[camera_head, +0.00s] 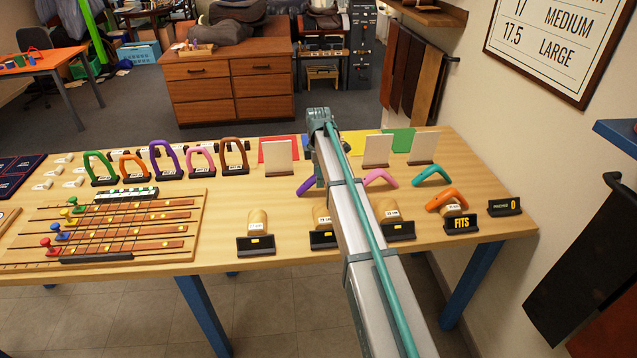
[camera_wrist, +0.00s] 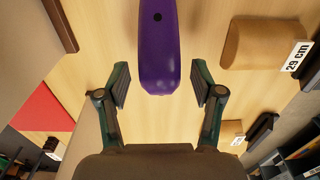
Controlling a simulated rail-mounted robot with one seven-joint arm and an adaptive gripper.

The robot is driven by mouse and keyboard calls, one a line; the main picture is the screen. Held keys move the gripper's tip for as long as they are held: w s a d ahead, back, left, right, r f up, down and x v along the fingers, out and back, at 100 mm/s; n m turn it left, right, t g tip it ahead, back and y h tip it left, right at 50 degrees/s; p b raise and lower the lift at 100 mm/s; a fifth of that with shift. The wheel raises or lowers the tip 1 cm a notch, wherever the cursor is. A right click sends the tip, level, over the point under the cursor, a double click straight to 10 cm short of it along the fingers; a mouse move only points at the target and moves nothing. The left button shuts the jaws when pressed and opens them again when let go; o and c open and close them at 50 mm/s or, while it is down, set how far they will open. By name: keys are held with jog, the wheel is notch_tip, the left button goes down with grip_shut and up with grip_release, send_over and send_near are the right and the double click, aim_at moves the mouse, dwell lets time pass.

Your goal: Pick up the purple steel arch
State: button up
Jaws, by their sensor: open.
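A purple arch (camera_head: 306,186) lies on the wooden table, left of my arm and partly hidden behind it. In the wrist view a purple arch end (camera_wrist: 158,50), with a dark hole, lies between the two fingers of my gripper (camera_wrist: 160,73). The fingers are apart, with bare wood visible on both sides, and do not touch it. The rest of the arch runs out of the top of that view. Another purple arch (camera_head: 165,157) stands in a labelled holder in the row at the left. In the head view my arm hides most of the gripper.
Pink (camera_head: 380,178), teal (camera_head: 431,175) and orange (camera_head: 446,199) arches lie at the right. Wooden blocks, one marked 29 cm (camera_wrist: 262,45), stand near the front. White panels (camera_head: 377,151) stand behind. A slider board (camera_head: 110,226) fills the left.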

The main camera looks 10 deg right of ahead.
notch_tip(320, 180, down, 2)
jog(key=shift+c, duration=0.4)
grip_shut()
jog(key=shift+r, duration=0.15)
